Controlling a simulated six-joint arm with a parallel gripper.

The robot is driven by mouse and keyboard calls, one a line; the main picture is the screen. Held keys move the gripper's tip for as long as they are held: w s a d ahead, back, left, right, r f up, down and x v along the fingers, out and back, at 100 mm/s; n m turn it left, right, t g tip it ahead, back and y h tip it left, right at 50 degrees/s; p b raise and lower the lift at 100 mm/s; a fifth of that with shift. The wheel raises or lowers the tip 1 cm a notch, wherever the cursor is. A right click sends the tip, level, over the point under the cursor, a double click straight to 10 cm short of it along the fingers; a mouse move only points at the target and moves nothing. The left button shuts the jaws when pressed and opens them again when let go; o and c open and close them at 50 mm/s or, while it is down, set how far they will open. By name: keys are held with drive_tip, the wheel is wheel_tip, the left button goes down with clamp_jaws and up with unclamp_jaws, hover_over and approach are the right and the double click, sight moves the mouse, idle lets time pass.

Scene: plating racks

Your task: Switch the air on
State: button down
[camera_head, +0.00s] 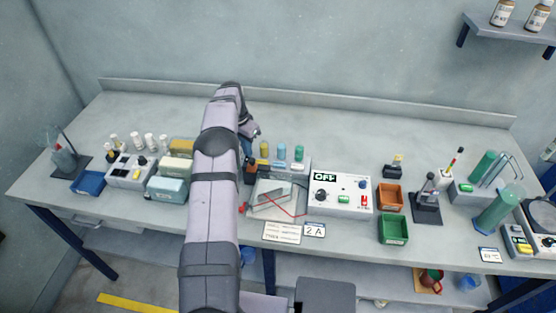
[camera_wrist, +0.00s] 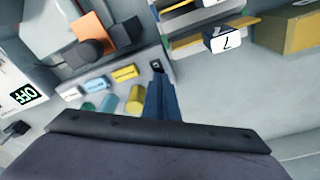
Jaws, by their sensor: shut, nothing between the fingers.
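I cannot make out a switch marked for air in either view. A white control box (camera_head: 325,202) right of the middle has a black OFF display (camera_head: 325,177), a dark knob, a green button and a red marking. The OFF display also shows at the left edge of the wrist view (camera_wrist: 27,95). My gripper (camera_head: 247,150) is shut and empty, left of the yellow, blue and green cylinders. In the wrist view its blue fingers (camera_wrist: 158,72) reach a grey rack (camera_wrist: 150,56) beside these cylinders. A small dark spot lies at the fingertips; whether they touch it is unclear.
A clear tank (camera_head: 272,208) with a red wire stands in front of the cylinders. Left are lidded tubs (camera_head: 165,189) and a grey box with knobs (camera_head: 122,178). Right are orange (camera_head: 390,204) and green bins (camera_head: 393,238). The bench's back strip is clear.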

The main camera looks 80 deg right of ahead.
drive_tip(key=shift+a+f, duration=0.15)
wheel_tip(320, 180, up, 7)
drive_tip(key=p, duration=0.4)
drive_tip(key=shift+p, duration=0.35)
idle(0.4)
